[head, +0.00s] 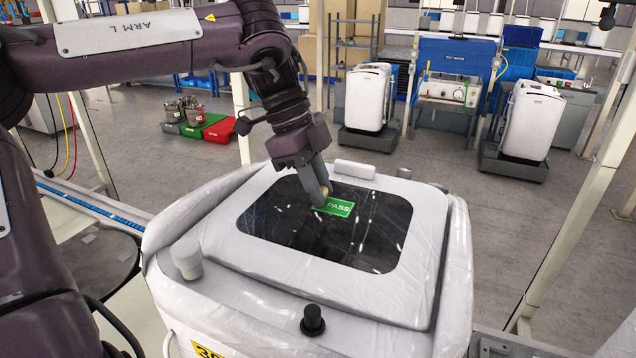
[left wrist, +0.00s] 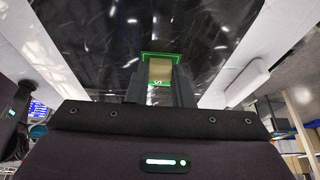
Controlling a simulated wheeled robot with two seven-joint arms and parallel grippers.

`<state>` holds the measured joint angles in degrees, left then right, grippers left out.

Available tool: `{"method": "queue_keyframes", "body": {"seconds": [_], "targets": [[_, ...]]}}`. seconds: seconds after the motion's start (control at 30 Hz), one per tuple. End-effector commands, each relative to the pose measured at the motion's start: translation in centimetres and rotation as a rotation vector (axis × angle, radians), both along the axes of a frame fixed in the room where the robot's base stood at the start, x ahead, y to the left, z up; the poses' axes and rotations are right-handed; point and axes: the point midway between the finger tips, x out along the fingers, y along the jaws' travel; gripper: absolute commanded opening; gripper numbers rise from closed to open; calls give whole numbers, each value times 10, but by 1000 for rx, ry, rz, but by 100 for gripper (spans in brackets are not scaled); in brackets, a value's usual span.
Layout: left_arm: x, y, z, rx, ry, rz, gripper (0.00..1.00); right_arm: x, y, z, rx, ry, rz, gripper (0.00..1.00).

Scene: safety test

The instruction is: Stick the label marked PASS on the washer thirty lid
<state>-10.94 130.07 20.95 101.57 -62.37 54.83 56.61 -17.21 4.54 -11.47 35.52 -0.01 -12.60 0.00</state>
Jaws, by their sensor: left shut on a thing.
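The green PASS label (head: 338,207) is at the dark glass panel of the washer lid (head: 281,226), near the panel's middle. My left gripper (head: 322,203) is above the lid, shut on the label's left end. In the left wrist view the label (left wrist: 174,57) shows at the fingertips (left wrist: 160,75), against the dark panel. I cannot tell whether the label touches the glass. The washer (head: 205,312) is white and wrapped in clear film. A yellow tag (head: 208,350) on its front is cut off and seems to start with 3. My right gripper is not in view.
A pale knob (head: 187,257) and a black knob (head: 312,320) stand on the washer's front rim. Frame posts (head: 570,215) rise at both sides. Two more white washers (head: 368,97) (head: 531,120) and red and green bins (head: 218,130) stand further back.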

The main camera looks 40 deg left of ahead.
Motion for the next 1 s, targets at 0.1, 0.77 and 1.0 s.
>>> {"method": "queue_keyframes", "body": {"seconds": [0.1, 0.77, 1.0], "targets": [[-1, 0, -2, 1, 6, 1, 10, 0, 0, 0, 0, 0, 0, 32], [0, 0, -1, 1, 2, 1, 68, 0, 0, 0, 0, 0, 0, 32], [0, 0, 1, 1, 2, 1, 68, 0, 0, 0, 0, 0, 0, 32]]}}
